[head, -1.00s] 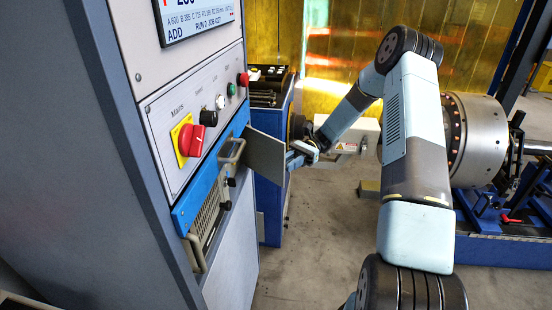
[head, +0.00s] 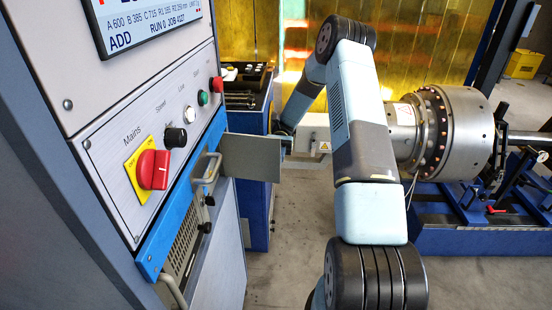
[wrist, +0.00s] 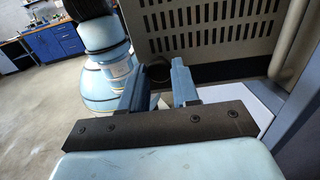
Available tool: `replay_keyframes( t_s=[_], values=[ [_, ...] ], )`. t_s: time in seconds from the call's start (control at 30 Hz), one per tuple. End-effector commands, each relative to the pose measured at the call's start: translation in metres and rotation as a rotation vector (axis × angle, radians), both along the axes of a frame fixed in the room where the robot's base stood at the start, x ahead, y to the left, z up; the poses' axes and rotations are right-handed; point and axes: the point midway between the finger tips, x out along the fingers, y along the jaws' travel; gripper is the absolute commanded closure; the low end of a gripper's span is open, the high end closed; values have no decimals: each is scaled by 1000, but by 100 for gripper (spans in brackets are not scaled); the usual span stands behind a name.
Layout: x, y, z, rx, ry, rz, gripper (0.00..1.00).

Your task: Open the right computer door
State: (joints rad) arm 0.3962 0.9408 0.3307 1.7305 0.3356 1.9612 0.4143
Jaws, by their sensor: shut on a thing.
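The right computer door (head: 252,157) is a small grey panel standing out from the blue-framed front (head: 183,205) of the grey cabinet, so it is partly open. My gripper (head: 286,144) is at the door's outer edge, partly hidden behind it in the head view. In the wrist view my gripper (wrist: 160,86) has its two blue fingers a little apart, with a dark, rounded thing between them. It is shut on the door, though the exact grip is hard to make out. A beige vented panel (wrist: 210,35) lies just beyond the fingers.
The cabinet's control panel has a red mains switch (head: 153,170) and several knobs. Metal handles (head: 206,172) stick out below it. A blue cabinet (head: 258,205) stands behind the door. The steel rotor (head: 455,130) on its blue stand is at the right. Floor between is clear.

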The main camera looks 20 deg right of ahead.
Motion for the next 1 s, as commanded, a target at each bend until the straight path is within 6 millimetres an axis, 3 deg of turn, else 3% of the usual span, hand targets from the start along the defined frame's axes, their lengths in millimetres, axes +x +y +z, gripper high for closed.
replay_keyframes(
  t_s=[0.03,0.37,0.4,0.63,1.0],
  values=[
    [3,7,1,9,-9,-1,100],
    [2,1,1,8,-9,-8,100],
    [2,1,1,8,-9,-8,68],
    [2,-3,1,6,-6,-11,46],
    [3,-8,0,3,-4,-11,46]
  ],
)
